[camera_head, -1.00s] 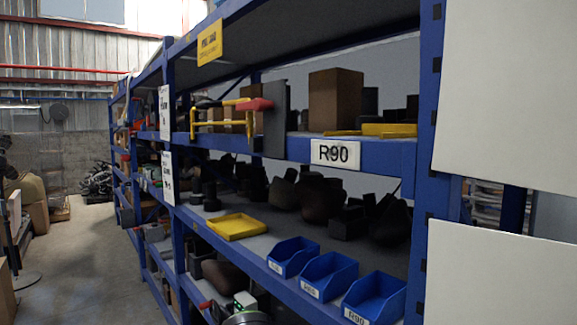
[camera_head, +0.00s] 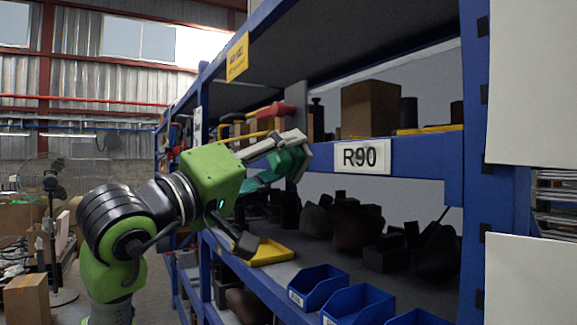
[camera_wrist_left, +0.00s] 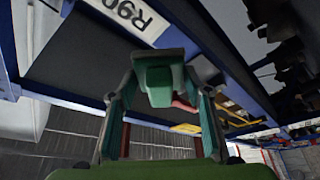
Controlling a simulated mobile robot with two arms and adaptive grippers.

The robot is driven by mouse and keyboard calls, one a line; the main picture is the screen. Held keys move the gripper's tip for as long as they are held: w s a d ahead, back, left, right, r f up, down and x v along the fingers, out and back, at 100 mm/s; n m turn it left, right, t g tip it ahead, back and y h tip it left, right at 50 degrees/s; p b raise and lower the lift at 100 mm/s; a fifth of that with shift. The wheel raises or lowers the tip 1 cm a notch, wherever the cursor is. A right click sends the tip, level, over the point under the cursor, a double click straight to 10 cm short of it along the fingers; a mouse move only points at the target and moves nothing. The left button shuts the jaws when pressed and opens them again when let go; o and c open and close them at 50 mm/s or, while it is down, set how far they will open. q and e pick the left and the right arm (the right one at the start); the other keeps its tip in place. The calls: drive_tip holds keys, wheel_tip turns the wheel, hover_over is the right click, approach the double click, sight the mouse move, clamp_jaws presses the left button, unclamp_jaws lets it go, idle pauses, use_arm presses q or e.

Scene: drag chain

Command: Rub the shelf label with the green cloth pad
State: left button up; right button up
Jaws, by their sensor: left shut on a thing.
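The shelf label (camera_head: 362,157) is a white plate marked R90 on the blue shelf beam. It also shows tilted at the top of the left wrist view (camera_wrist_left: 137,18). My left gripper (camera_head: 296,152) is shut on the green cloth pad (camera_head: 286,163), left of the label with a visible gap between them in the head view. In the left wrist view the pad (camera_wrist_left: 159,82) sits between the fingers, below the label. Part of the pad is hidden by the fingers. My right gripper is not in view.
The blue shelf beam (camera_head: 420,155) runs beside the label. Below stand blue bins (camera_head: 318,285) and a yellow tray (camera_head: 268,253). A cardboard box (camera_head: 370,108) and dark items are on the shelves. A blue upright (camera_head: 480,120) is at the right.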

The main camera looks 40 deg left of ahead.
sight(335, 151)
use_arm(q)
drive_tip(key=shift+w+d+r+p, duration=0.15)
drive_tip(key=shift+w+d+p, duration=0.15)
drive_tip(key=shift+w, duration=0.2)
drive_tip(key=w, duration=0.1)
drive_tip(key=w+d+p, duration=0.1)
drive_tip(key=shift+w, duration=0.35)
drive_tip(key=shift+w+d, duration=0.35)
drive_tip(key=shift+w, duration=0.45)
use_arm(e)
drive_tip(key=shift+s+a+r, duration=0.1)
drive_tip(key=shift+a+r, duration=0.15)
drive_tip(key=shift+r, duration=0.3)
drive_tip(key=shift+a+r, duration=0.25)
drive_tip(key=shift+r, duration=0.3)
use_arm(q)
drive_tip(key=shift+w+d+p, duration=0.1)
drive_tip(key=shift+w+p, duration=0.15)
drive_tip(key=shift+p, duration=0.05)
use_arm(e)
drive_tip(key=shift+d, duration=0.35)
use_arm(q)
drive_tip(key=shift+w+d, duration=0.25)
drive_tip(key=shift+w, duration=0.4)
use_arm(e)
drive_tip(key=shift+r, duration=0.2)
use_arm(q)
drive_tip(key=shift+s+d, duration=0.1)
